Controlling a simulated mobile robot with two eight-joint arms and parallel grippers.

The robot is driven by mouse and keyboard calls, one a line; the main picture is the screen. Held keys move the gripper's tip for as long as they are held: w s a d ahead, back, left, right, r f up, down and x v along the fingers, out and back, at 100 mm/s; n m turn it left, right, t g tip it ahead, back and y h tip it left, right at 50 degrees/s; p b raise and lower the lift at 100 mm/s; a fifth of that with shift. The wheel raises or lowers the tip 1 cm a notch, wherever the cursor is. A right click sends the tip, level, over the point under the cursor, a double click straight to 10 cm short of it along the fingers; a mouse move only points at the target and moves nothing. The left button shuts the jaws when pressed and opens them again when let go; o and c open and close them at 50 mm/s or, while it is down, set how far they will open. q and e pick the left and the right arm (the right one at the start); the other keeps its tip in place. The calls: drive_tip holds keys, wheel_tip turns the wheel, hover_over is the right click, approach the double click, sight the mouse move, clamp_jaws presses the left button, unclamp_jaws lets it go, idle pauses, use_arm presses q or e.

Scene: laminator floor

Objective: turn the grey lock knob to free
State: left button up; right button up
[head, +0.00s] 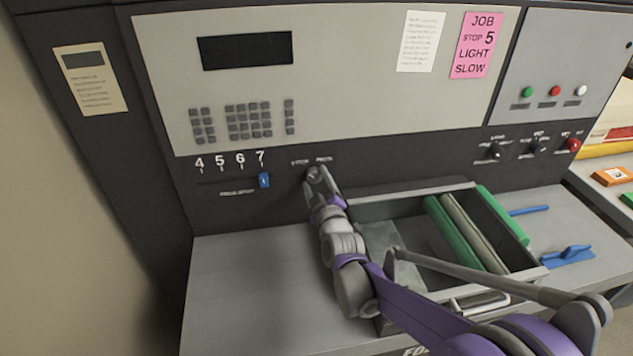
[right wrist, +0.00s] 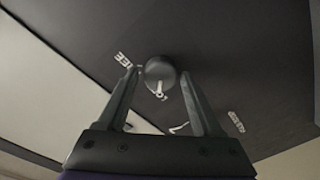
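The grey lock knob (head: 313,174) sits on the dark lower band of the machine's panel, with small labels just above it that are too small to read surely. My right gripper (head: 316,181) is at the knob and partly hides it. In the right wrist view the round knob (right wrist: 160,72) lies between the two fingertips of my right gripper (right wrist: 159,76). The fingers are apart, with a narrow gap showing on each side of the knob. A white mark shows at the knob's lower edge; its setting is hard to tell. My left gripper is not in view.
A blue slider (head: 264,180) is left of the knob, under the numbers 4 to 7. A grey open tray (head: 400,197) with green and grey rollers stands right of my forearm. Dark knobs (head: 495,153) and a red knob (head: 573,145) are farther right. The left worktop is clear.

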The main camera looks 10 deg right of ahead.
clamp_jaws()
drive_tip(key=m, duration=0.4)
drive_tip(key=shift+f+m+b, duration=0.1)
drive_tip(key=shift+m+b, duration=0.2)
drive_tip(key=shift+m, duration=0.1)
drive_tip(key=m, duration=0.4)
drive_tip(key=shift+m+b, duration=0.3)
drive_tip(key=m, duration=0.4)
drive_tip(key=shift+m+t+h, duration=0.3)
drive_tip(key=shift+m, duration=0.1)
drive_tip(key=shift+m+b, duration=0.3)
drive_tip(key=shift+m, duration=1.9)
